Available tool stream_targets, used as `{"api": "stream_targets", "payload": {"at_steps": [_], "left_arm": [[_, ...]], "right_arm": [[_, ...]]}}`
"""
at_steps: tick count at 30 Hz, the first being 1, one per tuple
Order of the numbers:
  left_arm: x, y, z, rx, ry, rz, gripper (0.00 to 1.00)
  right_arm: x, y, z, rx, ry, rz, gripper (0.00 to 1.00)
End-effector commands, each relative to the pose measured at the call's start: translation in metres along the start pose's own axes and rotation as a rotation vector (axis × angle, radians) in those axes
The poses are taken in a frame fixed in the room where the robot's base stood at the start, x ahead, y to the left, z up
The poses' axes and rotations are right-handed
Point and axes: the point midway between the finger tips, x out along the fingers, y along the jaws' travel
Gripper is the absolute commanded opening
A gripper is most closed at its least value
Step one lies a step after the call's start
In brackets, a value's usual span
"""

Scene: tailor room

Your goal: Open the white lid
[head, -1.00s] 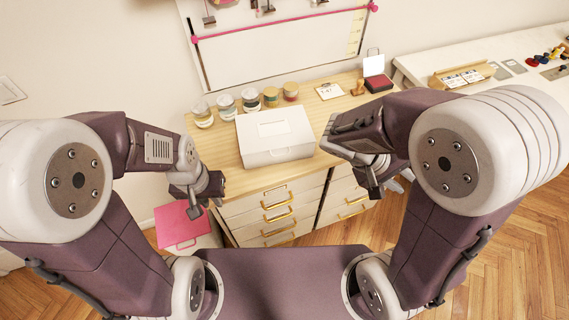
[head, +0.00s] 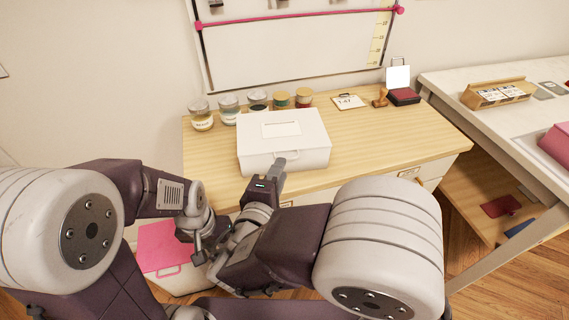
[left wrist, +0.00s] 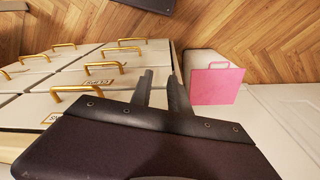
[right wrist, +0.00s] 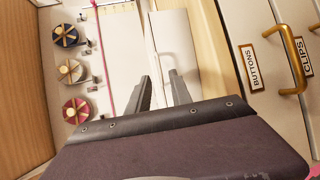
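The white box (head: 300,157) stands on the wooden desk with its white lid (head: 305,123) closed on top. A label lies on the lid. In the right wrist view the box's pale front with its handle (right wrist: 168,50) shows just beyond the fingers. My right gripper (head: 274,172) is at the box's front, near the middle. Its fingers (right wrist: 160,78) are apart with nothing held between them; I cannot tell whether they touch the box. My left gripper (head: 198,250) is low in front of the desk, left of the box. Its fingers (left wrist: 158,82) are apart and empty.
Several jars (head: 228,108) stand behind the box at the left. The desk (head: 390,140) is clear right of the box. A pink-lidded bin (head: 160,245) stands below.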

Motion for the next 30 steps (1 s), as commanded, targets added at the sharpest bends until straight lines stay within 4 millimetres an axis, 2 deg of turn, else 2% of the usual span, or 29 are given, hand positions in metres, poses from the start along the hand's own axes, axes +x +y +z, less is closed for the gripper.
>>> {"api": "stream_targets", "payload": {"at_steps": [3,9,17,18,20,30], "left_arm": [[0.001,0.000,0.000,0.000,0.000,0.000,0.22],[0.001,0.000,0.000,0.000,0.000,0.000,0.22],[0.001,0.000,0.000,0.000,0.000,0.000,0.22],[0.001,0.000,0.000,0.000,0.000,0.000,0.22],[0.001,0.000,0.000,0.000,0.000,0.000,0.22],[0.001,0.000,0.000,0.000,0.000,0.000,0.22]], "right_arm": [[0.024,-0.001,0.001,-0.001,-0.004,-0.002,0.26],[0.045,-0.001,0.000,-0.001,0.000,-0.002,0.26],[0.047,0.000,0.000,-0.001,0.001,-0.002,0.26],[0.047,0.000,0.000,-0.001,0.001,-0.001,0.15],[0.046,0.000,0.000,-0.001,0.001,-0.002,0.00],[0.046,0.000,0.000,-0.001,0.001,-0.002,0.00]]}}
